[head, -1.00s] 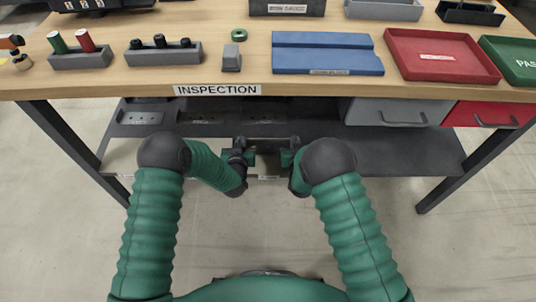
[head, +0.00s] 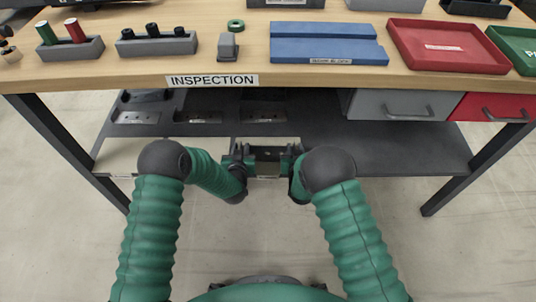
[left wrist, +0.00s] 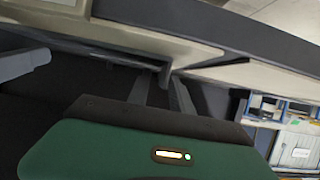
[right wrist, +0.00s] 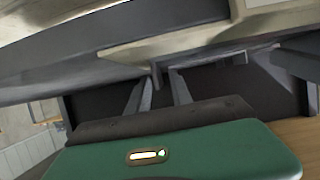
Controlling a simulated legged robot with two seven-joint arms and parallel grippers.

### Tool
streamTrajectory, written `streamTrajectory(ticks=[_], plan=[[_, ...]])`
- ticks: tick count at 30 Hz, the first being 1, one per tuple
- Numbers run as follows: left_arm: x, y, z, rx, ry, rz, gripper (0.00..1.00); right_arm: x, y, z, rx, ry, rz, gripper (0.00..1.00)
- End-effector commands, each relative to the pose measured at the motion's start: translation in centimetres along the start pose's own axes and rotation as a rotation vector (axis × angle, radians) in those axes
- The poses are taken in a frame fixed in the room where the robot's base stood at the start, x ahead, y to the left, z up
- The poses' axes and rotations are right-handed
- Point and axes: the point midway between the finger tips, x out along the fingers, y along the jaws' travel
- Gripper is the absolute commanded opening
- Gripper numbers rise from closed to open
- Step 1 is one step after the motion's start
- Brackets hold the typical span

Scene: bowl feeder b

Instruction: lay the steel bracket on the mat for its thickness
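A blue mat (head: 325,50) with a raised step and a small label lies on the table. No steel bracket can be made out for certain; dark plates with holes, one of them a grey plate (head: 263,116), lie on the lower shelf. My left gripper (head: 243,161) and my right gripper (head: 291,161) are low in front of the table, below its top and facing each other, apart from the mat. In the left wrist view two parted fingers (left wrist: 160,92) hold nothing visible. The right wrist view also shows parted, empty fingers (right wrist: 156,90).
The tabletop edge (head: 330,78) lies above and beyond both grippers. On top stand a red tray (head: 447,60), a green tray (head: 518,50), a grey block of black plugs (head: 157,46), a block with a green and a red cylinder (head: 72,50), and a green ring (head: 236,24). Drawers (head: 403,104) hang right.

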Motion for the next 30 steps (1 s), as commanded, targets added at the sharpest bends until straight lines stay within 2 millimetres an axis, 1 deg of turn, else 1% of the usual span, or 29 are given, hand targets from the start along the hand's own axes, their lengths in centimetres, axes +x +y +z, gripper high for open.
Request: streamTrajectory(ticks=[5, 8, 11, 15, 18, 21, 24, 26, 29, 30], plan=[[-0.1, 0.0, 0.0, 0.000, 0.000, 0.000, 0.26, 0.0, 0.0, 0.0, 0.000, 0.000, 0.001, 0.26], [-1.2, 0.0, 0.0, 0.001, -0.001, 0.001, 0.26, 0.0, 0.0, 0.0, 0.000, 0.000, 0.001, 0.26], [-3.4, 0.0, 0.0, 0.002, -0.002, 0.001, 0.26, 0.0, 0.0, 0.0, 0.000, 0.000, 0.001, 0.26], [-7.1, 0.1, 0.1, 0.001, -0.004, 0.001, 0.26, 0.0, 0.0, 0.0, 0.000, 0.000, 0.001, 0.26], [-9.4, 0.1, 0.1, 0.003, -0.002, 0.002, 0.26, 0.0, 0.0, 0.0, 0.000, 0.000, 0.001, 0.26], [-11.0, 0.0, 0.1, 0.000, -0.002, 0.001, 0.26, 0.0, 0.0, 0.0, 0.000, 0.000, 0.001, 0.26], [-11.8, 0.0, 0.2, 0.000, -0.002, 0.000, 0.26, -0.1, 0.0, 0.0, 0.000, -0.001, 0.001, 0.26], [-11.9, 0.0, 0.1, 0.000, -0.001, -0.001, 0.26, -0.5, 0.0, 0.1, 0.000, -0.002, 0.001, 0.26], [-11.9, 0.0, 0.1, 0.000, -0.001, -0.001, 0.26, -2.1, 0.0, 0.1, 0.001, -0.003, 0.000, 0.26], [-11.9, 0.0, 0.1, 0.000, -0.001, -0.001, 0.26, -3.1, -0.1, 0.0, 0.000, -0.002, -0.001, 0.26]])
